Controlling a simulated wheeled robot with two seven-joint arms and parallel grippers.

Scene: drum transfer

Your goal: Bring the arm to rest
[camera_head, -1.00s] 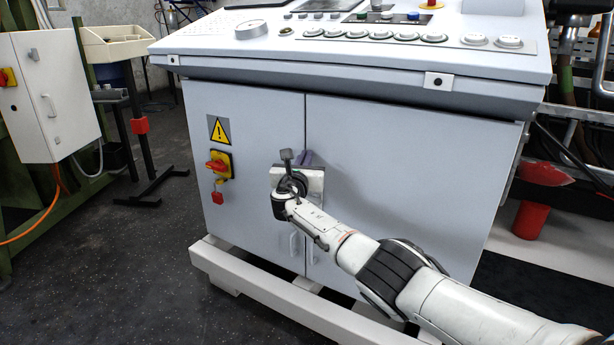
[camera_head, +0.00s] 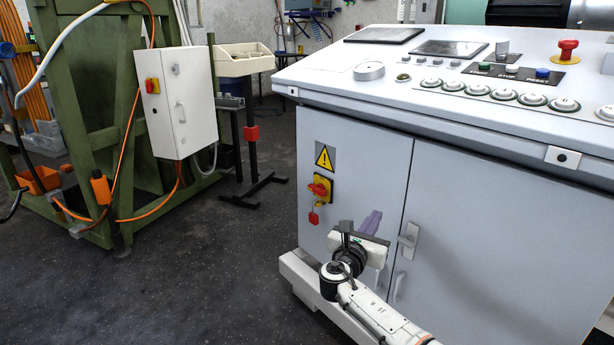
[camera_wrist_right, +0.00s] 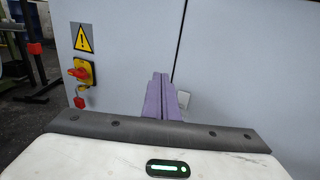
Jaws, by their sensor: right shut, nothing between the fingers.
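My right arm (camera_head: 375,312) comes in from the bottom of the head view, in front of the control cabinet. Its gripper (camera_head: 373,218) has purple fingers and points at the grey cabinet doors. In the right wrist view the two purple fingers (camera_wrist_right: 161,78) lie together, shut and empty. The cabinet door stands beyond them; I cannot tell how wide the gap is. My left gripper is in neither view.
The control cabinet (camera_head: 365,160) has a red-and-yellow switch (camera_head: 320,189), a door handle (camera_head: 408,240) and a button panel on top. A green frame (camera_head: 90,110) with a white box (camera_head: 178,95) stands at left. Dark floor (camera_head: 200,265) is clear between.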

